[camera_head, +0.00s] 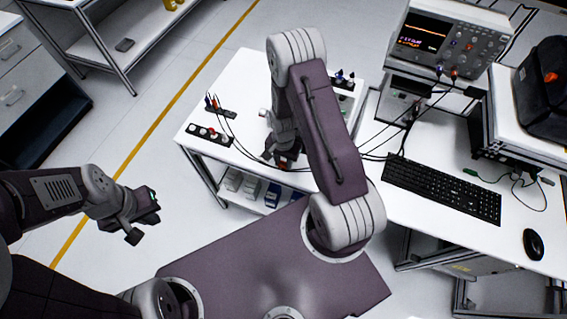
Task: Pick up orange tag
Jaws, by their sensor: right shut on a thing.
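My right gripper (280,160) is low over the front edge of the white table, below its own arm. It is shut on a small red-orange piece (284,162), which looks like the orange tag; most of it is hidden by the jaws. My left gripper (144,228) is over the floor at the left, away from the table. Its fingers are apart with nothing between them.
On the white table (240,75) are a dark strip with coloured plugs (209,134), another strip (343,82) and several thin black cables. To the right are an oscilloscope (440,42), a keyboard (441,188) and a mouse (533,244). Bins (252,187) sit underneath.

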